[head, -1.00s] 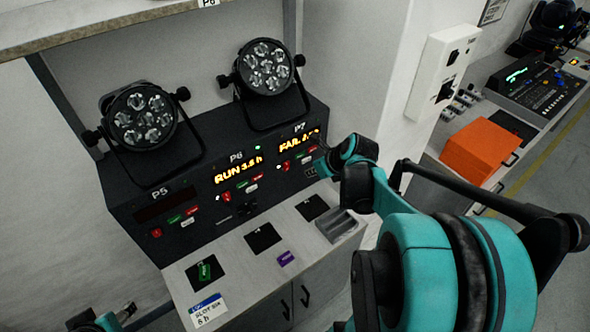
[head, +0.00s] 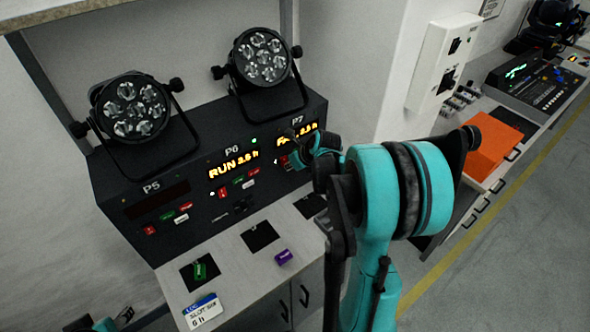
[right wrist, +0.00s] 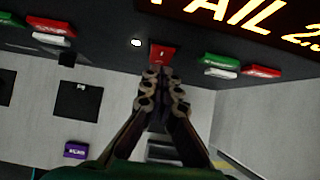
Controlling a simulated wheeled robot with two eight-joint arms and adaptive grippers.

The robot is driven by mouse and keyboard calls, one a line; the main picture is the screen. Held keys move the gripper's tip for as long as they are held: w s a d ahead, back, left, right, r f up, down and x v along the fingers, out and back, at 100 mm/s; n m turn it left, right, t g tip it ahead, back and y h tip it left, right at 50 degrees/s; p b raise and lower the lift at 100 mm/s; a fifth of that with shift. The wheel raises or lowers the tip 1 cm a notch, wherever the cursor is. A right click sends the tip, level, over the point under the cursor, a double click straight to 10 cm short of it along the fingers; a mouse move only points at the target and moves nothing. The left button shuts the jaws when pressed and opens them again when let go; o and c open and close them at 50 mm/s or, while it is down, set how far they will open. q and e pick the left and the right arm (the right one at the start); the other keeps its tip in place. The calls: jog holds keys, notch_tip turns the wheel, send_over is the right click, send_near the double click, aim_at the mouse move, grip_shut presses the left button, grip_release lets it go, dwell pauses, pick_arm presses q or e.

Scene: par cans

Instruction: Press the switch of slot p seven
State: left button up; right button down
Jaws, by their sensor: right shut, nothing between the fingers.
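Slot P7 is at the right end of the dark panel (head: 222,220), its lit display (head: 305,134) partly hidden by my right gripper. In the right wrist view the display (right wrist: 250,18) reads FAIL with a cut-off number. A red switch (right wrist: 163,50) marked with a white line sits below it, between a small white light and green and red buttons. My right gripper (right wrist: 164,76) is shut and empty, its tips right at the switch's lower edge; I cannot tell whether they touch. In the head view it (head: 294,153) is at P7. My left gripper (head: 106,324) barely shows at bottom left.
P6's display (head: 233,165) reads RUN; P5's display (head: 157,200) is dark. Two lamps (head: 133,107) stand above the panel. A green tag (head: 200,270), purple tag (head: 284,257) and white card (head: 203,311) lie on the counter. An orange box (head: 494,146) stands right.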

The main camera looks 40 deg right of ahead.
jog(key=shift+w+f+t+b, duration=0.2)
jog(key=shift+f+t+b, duration=0.15)
jog(key=shift+b, duration=0.2)
jog(key=shift+w+r, duration=0.1)
jog(key=shift+r, duration=0.2)
jog(key=shift+r+p, duration=0.7)
jog(key=shift+r, duration=0.05)
